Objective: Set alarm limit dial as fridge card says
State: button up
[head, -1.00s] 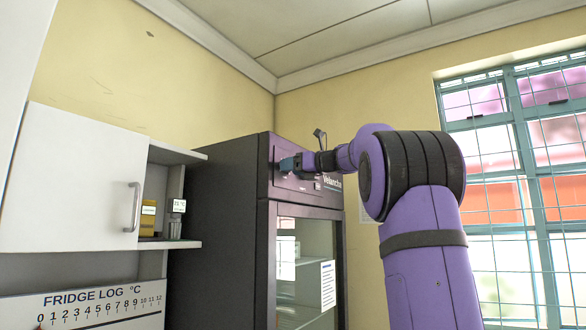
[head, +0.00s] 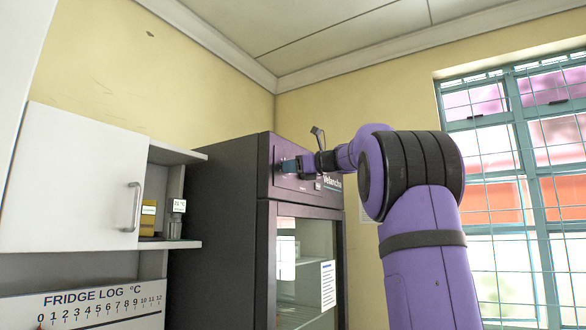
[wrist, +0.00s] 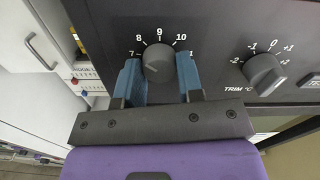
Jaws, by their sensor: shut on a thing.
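In the wrist view, my gripper (wrist: 160,78) has its blue fingers on either side of a round dark dial (wrist: 158,62), shut on it. The scale around this dial reads 7, 8, 9, 10 and a partly hidden number at the right. A faint line on the knob seems to point to the lower left, but I cannot read it surely. In the head view, my gripper (head: 288,166) is at the top panel of the dark fridge (head: 222,230). A white printed sheet (head: 328,285) is on its glass door; its text is too small to read.
A second dial marked TRIM °C (wrist: 264,74) sits to the right on the same panel. A white wall cabinet (head: 75,185) and a shelf with small devices (head: 175,225) stand left of the fridge. A fridge log board (head: 100,308) is below. A barred window is at right.

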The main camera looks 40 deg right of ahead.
jog(key=n, duration=1.3)
jog(key=shift+n, duration=0.3)
dwell(0.4)
jog(key=o, duration=0.9)
jog(key=shift+s+d, duration=0.1)
jog(key=v, duration=1)
jog(key=shift+s, duration=0.3)
